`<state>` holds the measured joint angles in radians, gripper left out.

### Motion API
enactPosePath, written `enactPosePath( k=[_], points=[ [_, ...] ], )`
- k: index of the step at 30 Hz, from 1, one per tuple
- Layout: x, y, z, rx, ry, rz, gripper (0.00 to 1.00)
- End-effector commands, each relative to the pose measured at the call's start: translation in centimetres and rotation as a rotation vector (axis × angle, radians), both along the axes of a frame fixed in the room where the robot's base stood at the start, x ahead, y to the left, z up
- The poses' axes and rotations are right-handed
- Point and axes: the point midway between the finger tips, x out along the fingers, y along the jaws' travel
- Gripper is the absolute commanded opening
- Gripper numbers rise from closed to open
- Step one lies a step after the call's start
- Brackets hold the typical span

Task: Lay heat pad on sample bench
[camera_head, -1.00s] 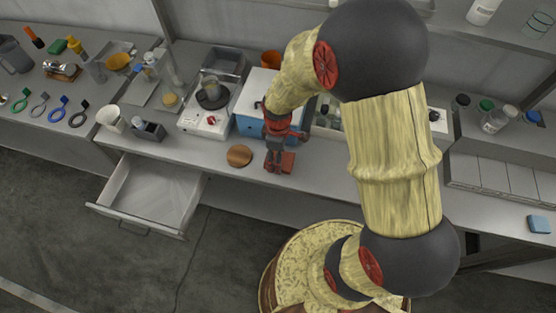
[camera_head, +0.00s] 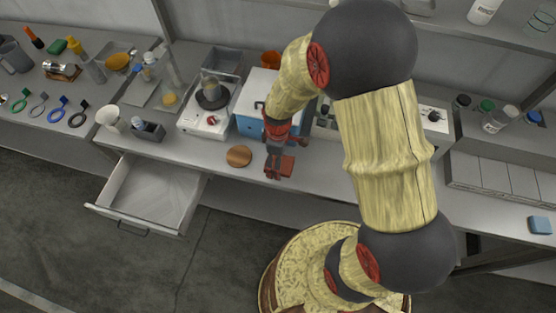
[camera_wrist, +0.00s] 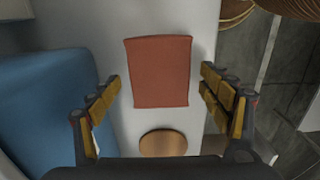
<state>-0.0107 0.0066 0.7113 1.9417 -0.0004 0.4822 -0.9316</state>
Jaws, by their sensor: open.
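The heat pad (camera_wrist: 160,70) is a flat reddish-brown rectangle lying on the pale sample bench (camera_wrist: 205,20) in the wrist view. In the head view the heat pad (camera_head: 287,166) shows near the bench's front edge, partly hidden by my gripper (camera_head: 276,172). In the wrist view my gripper (camera_wrist: 168,97) is open, with one finger to each side of the pad and a gap on both sides. It holds nothing. I cannot tell how high the fingertips are above the bench.
A round wooden disc (camera_head: 239,156) lies left of the pad. A blue and white box (camera_head: 254,104) stands behind my gripper. A white stirrer plate (camera_head: 205,120) stands further left. A drawer (camera_head: 150,194) hangs open below the bench's front edge.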

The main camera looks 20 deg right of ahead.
Motion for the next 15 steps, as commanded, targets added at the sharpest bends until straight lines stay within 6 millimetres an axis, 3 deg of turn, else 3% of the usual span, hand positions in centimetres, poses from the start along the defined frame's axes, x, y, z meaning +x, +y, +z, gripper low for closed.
enactPosePath(
  k=[8, 15],
  points=[
    [0.1, 0.0, 0.9, 0.000, -0.003, 0.000, 0.78],
    [0.2, 0.0, 5.3, 0.000, -0.006, 0.000, 0.78]
  ],
)
